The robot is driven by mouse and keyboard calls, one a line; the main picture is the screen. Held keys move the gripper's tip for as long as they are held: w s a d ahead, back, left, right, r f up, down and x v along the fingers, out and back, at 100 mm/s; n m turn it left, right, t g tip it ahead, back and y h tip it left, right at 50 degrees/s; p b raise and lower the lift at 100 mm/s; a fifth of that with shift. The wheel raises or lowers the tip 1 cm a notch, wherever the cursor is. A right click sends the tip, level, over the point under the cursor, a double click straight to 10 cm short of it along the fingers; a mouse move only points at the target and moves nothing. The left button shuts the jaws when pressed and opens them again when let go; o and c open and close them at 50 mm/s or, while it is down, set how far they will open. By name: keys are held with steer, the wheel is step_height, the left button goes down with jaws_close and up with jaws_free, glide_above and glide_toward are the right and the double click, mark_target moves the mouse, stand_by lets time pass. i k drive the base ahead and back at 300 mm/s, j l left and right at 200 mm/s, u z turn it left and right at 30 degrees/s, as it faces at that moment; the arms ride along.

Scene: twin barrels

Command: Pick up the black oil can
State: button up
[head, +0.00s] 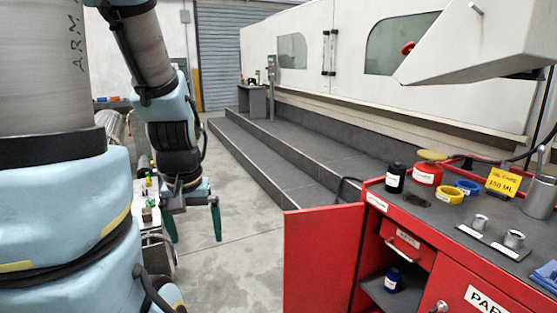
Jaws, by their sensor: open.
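A black can (395,178) with a pale label stands upright on the dark top of a red cabinet (319,257), near its left corner. I take it for the black oil can. My gripper (194,228) hangs left of the cabinet over the floor, fingers down, open and empty. It is well apart from the can.
The cabinet's red door stands open, with a blue can (393,279) inside. Grey steps (270,165) run behind; the floor (236,255) between is clear.

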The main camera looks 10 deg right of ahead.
mark_target(396, 173)
steer(key=i+l+z, duration=0.25)
steer(key=i+l, duration=0.2)
steer(key=i+l+z, duration=0.2)
steer(key=i, duration=0.4)
steer(key=j, duration=0.05)
